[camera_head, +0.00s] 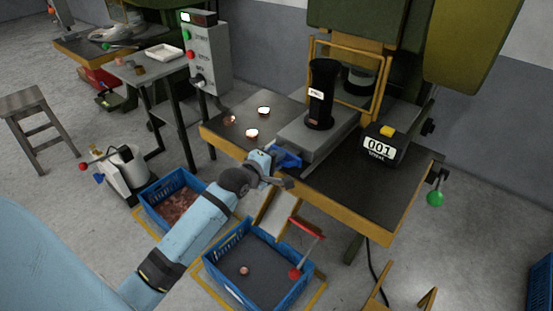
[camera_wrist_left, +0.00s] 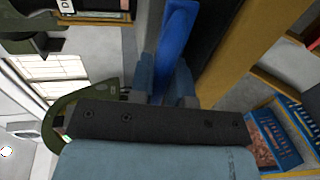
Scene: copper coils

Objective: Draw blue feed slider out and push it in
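The blue feed slider (camera_head: 287,157) sticks out at the front edge of the press table, beside the grey die block. My left gripper (camera_head: 272,160) is at the slider. In the left wrist view the blue slider (camera_wrist_left: 176,38) runs between the two fingers of my left gripper (camera_wrist_left: 168,82). The fingers lie close against both sides of it, with no clear gap, so the gripper looks shut on it. The slider's inner end is hidden under the press. My right gripper is in neither view.
The press table (camera_head: 390,205) has a yellow edge and carries a black cylinder (camera_head: 321,92) and a counter box (camera_head: 384,147). A chute (camera_head: 274,214) leads down to a blue crate (camera_head: 235,285). Another crate (camera_head: 150,217) holds copper pieces.

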